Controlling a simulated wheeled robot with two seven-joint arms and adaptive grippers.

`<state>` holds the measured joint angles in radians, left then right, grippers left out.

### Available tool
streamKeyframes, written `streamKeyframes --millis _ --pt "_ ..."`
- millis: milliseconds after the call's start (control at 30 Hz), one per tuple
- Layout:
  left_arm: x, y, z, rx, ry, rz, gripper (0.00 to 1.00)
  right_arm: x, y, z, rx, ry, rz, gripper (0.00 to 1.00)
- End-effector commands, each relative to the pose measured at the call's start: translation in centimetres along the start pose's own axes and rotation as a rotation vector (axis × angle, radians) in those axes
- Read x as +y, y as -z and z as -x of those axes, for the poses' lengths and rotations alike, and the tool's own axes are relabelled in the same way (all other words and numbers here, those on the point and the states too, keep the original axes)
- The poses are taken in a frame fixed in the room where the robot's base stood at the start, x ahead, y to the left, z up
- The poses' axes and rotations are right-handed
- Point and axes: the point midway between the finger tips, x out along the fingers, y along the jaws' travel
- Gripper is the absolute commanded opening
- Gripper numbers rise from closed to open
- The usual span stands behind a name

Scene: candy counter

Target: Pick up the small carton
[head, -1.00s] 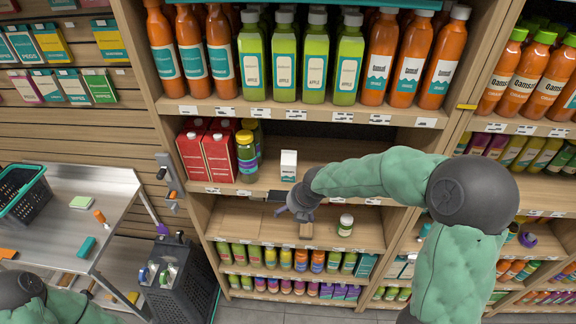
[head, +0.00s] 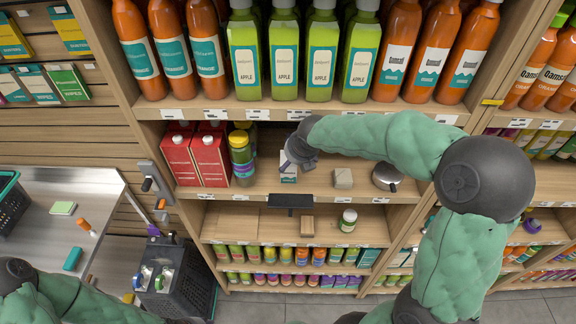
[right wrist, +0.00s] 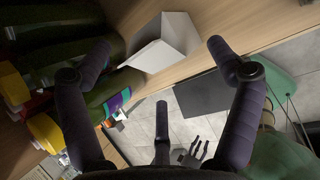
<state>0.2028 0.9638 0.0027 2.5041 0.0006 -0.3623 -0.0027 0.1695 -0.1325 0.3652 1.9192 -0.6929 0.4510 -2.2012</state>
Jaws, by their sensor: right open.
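The small white carton (head: 288,176) stands on the middle shelf, right of the yellow-lidded jars, partly hidden behind my right gripper. My right gripper (head: 300,158) reaches in from the right at the carton's upper part. In the right wrist view my right gripper (right wrist: 160,60) has its dark fingers spread wide, and the white carton (right wrist: 163,42) shows beyond and between them. No grip on the carton shows. My left gripper cannot be made out; only part of my left arm shows at the lower left of the head view.
Red cartons (head: 205,160) and a yellow-lidded jar (head: 242,158) stand close left of the carton. A grey block (head: 343,178) and a round tin (head: 386,176) are to its right. Bottles fill the shelf above.

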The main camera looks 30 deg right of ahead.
Motion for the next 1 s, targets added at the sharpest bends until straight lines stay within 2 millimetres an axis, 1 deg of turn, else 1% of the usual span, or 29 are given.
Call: streamKeyframes --millis 167,300,400,633,667,700,767,800,867,900,933,967,1000 --pt "0.0 0.1 -0.1 0.001 0.0 0.0 0.4 0.1 0.1 -1.7 0.002 0.0 0.0 0.91" --pt "-0.1 0.1 -0.2 0.001 0.0 0.0 0.4 0.1 0.2 -3.8 0.002 0.001 -0.001 0.91" --pt "-0.1 0.1 -0.3 0.001 0.0 0.0 0.4 0.1 0.2 -4.9 0.003 0.0 -0.002 0.91" --pt "-0.1 0.1 -0.3 0.001 0.0 0.0 0.4 0.1 0.1 -5.1 0.0 -0.002 -0.001 0.91" --pt "-0.1 0.1 -0.3 0.001 0.0 0.0 0.4 0.1 0.1 -5.1 0.0 -0.002 -0.001 0.88" --pt "-0.1 0.1 -0.3 0.001 0.0 0.0 0.4 0.1 0.1 -5.0 0.0 -0.001 -0.002 0.76" --pt "-0.1 0.1 -0.3 0.001 0.0 0.0 0.4 0.1 0.1 -5.0 0.0 -0.001 -0.002 0.59" --pt "-0.1 0.1 -0.3 0.001 0.0 0.0 0.4 0.1 0.1 -5.0 0.0 -0.001 -0.002 0.48" --pt "-0.1 0.1 -0.3 0.001 0.0 0.0 0.4 0.1 0.1 -5.1 0.001 -0.001 -0.002 0.31" --pt "-0.1 0.1 -0.3 0.001 0.0 0.0 0.4 0.1 0.1 -5.1 0.001 -0.001 -0.002 0.2" --pt "-0.1 0.1 -0.3 0.001 0.0 0.0 0.4 0.1 0.1 -5.1 0.001 -0.001 -0.001 0.12" --pt "-0.1 0.1 -0.3 0.001 0.0 0.0 0.4 0.1 0.1 -5.0 -0.001 -0.002 -0.002 0.09" --pt "-0.1 0.1 -0.3 0.001 0.0 0.0 0.4 0.1 0.1 -5.0 -0.001 -0.002 -0.002 0.09"
